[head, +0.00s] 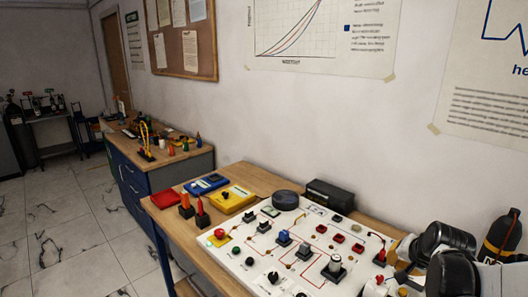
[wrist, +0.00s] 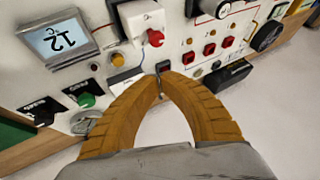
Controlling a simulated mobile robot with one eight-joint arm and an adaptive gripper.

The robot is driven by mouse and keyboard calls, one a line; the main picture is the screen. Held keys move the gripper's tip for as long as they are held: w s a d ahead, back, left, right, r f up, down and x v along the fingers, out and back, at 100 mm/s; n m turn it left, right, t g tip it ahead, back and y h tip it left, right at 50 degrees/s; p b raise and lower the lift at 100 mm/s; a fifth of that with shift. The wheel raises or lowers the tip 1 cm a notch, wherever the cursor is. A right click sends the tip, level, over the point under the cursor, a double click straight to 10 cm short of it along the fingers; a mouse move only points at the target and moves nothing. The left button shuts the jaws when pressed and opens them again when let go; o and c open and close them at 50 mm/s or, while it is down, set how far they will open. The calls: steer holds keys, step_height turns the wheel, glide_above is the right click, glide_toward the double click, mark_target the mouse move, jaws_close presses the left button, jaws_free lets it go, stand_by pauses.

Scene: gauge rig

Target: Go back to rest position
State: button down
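My gripper (wrist: 160,78) shows in the wrist view as two ribbed orange-brown fingers that arch inward. Their tips come together in front of the white gauge panel (wrist: 185,18), and I see nothing held between them. A small dark switch with red on it (wrist: 163,66) appears just beyond the tips; I cannot tell whether they touch it. In the head view, my black and white arm covers the right end of the white panel (head: 308,268), and the fingertips are not clearly visible there.
A dark bottle (head: 500,236) stands far right. Tiled floor (head: 60,225) is open at left.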

steer(key=s+a+r+n, duration=0.3)
steer(key=s+a+n, duration=0.1)
steer(key=s+a, duration=0.5)
steer(key=s+a+r+n+y, duration=0.1)
steer(key=s+a+r+n, duration=0.3)
steer(key=s+a, duration=0.5)
steer(key=a+n, duration=0.1)
steer(key=a, duration=0.1)
steer(key=shift+a+n, duration=0.3)
steer(key=shift+a, duration=0.1)
